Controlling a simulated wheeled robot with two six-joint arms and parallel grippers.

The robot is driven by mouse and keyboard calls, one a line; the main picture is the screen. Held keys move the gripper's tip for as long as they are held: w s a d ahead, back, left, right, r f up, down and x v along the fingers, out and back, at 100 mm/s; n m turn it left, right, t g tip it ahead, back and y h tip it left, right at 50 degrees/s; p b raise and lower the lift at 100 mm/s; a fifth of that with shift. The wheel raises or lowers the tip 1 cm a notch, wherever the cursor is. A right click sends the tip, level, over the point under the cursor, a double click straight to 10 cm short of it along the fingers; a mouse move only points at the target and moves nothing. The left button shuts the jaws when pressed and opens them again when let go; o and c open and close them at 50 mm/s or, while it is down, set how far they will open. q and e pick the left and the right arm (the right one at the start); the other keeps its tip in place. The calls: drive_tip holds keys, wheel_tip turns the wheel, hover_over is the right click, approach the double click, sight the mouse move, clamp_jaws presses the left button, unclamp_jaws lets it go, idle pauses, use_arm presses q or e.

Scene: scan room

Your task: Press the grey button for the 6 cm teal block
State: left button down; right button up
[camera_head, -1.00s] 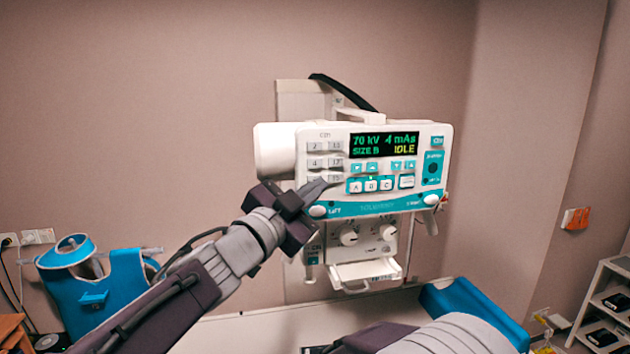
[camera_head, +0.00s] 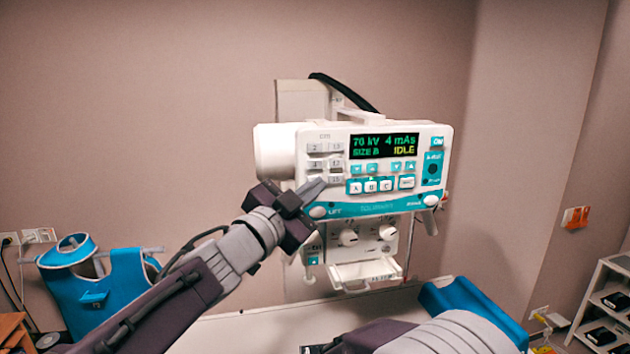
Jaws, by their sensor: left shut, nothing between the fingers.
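A white control panel (camera_head: 445,150) with a cm keypad of grey buttons (camera_head: 314,163) hangs in the middle of the head view. The keypad has two columns; the top left label looks like 2 and the one below like 4. The bottom left button is partly covered by my gripper, and its label is too small to read. My left gripper (camera_head: 318,185) is shut and empty, its tip at the keypad's lower edge; I cannot tell whether it touches. A teal block-like piece (camera_head: 472,302) lies at the table's right end. My right gripper is out of view.
The display (camera_head: 384,145) reads 70 kV, 4 mAs, SIZE B, IDLE. Teal and white A, B, C keys (camera_head: 371,186) sit right of my fingertip. A pale table (camera_head: 250,330) is below. A blue apron (camera_head: 105,290) hangs left; a shelf (camera_head: 608,300) stands right.

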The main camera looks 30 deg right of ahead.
use_arm(q)
drive_tip(key=shift+w+d+p, duration=0.1)
drive_tip(key=shift+w+p, duration=0.25)
idle(0.5)
idle(0.3)
drive_tip(key=shift+s+f+b, duration=0.1)
drive_tip(key=shift+s+b, duration=0.35)
drive_tip(key=shift+s, duration=0.15)
drive_tip(key=shift+s+a, duration=0.2)
drive_tip(key=s+b, duration=0.1)
drive_tip(key=s, duration=0.1)
drive_tip(key=s+a+b, duration=0.1)
drive_tip(key=s, duration=0.2)
drive_tip(key=shift+a+b, duration=0.1)
drive_tip(key=shift+b, duration=0.2)
drive_tip(key=shift+w, duration=0.1)
